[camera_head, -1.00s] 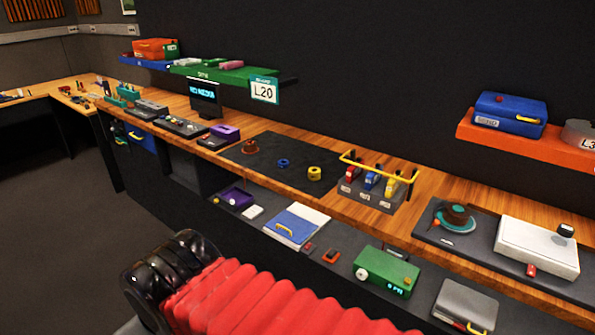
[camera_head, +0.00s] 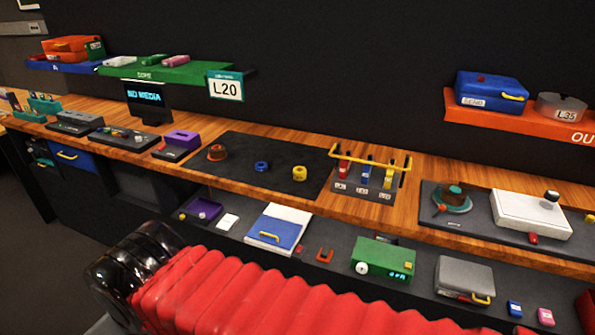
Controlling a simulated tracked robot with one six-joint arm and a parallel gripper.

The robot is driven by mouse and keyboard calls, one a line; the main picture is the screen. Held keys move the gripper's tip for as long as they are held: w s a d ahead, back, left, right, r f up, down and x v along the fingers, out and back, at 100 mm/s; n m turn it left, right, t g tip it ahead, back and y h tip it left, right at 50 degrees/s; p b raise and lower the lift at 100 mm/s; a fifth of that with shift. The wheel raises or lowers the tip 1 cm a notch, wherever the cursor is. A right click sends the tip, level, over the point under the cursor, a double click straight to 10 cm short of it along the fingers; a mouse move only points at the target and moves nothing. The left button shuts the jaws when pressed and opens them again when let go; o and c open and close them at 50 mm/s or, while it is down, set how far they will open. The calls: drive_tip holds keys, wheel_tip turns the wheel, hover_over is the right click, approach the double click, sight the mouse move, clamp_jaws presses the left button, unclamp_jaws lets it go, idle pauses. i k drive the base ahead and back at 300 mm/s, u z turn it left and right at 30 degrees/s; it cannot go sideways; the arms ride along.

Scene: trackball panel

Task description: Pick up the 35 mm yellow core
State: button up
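A small yellow ring-shaped core (camera_head: 299,176) lies on the dark mat (camera_head: 290,153) on the wooden bench. A smaller blue ring (camera_head: 262,167) is to its left, and a reddish-brown round piece (camera_head: 217,153) is farther left on the mat. The core stands apart from both. My gripper is not in view. The red bellows of my arm and its black end cross the bottom of the picture. No size marking is readable on the core.
A rack (camera_head: 365,180) with a yellow bar and coloured handles stands right of the mat. A monitor (camera_head: 147,101) stands at the back left. A lower shelf holds a blue-and-white box (camera_head: 280,230) and a green device (camera_head: 382,260). Shelves hang above both sides.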

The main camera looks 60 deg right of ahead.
sight(300, 173)
drive_tip(key=z, duration=0.35)
drive_tip(key=i, duration=0.6)
drive_tip(key=z, duration=0.9)
drive_tip(key=i, duration=0.65)
drive_tip(key=z, duration=0.4)
